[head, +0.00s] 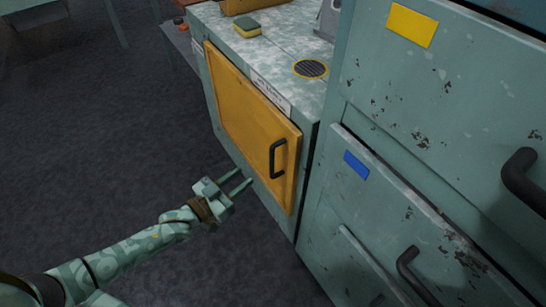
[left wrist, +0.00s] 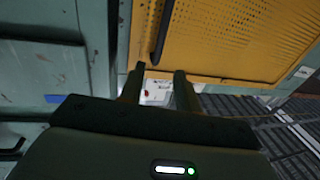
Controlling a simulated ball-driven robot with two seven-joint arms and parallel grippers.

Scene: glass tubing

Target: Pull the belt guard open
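The belt guard (head: 245,118) is a yellow panel on the front of a grey-green cabinet. It has a dark upright bar handle (head: 278,158) near its right edge. The panel looks slightly proud of the cabinet at its right side. My left gripper (head: 240,183) is open and empty, left of the handle and a little below it. In the left wrist view the perforated guard (left wrist: 225,35) fills the upper right, and the handle (left wrist: 162,35) lies beyond the two spread fingers (left wrist: 158,85). My right gripper is not in view.
A drawer cabinet (head: 440,110) with dark handles stands close on the right. A sponge (head: 247,30) and a round grate (head: 311,69) are on the cabinet top. The dark floor (head: 110,120) to the left is clear.

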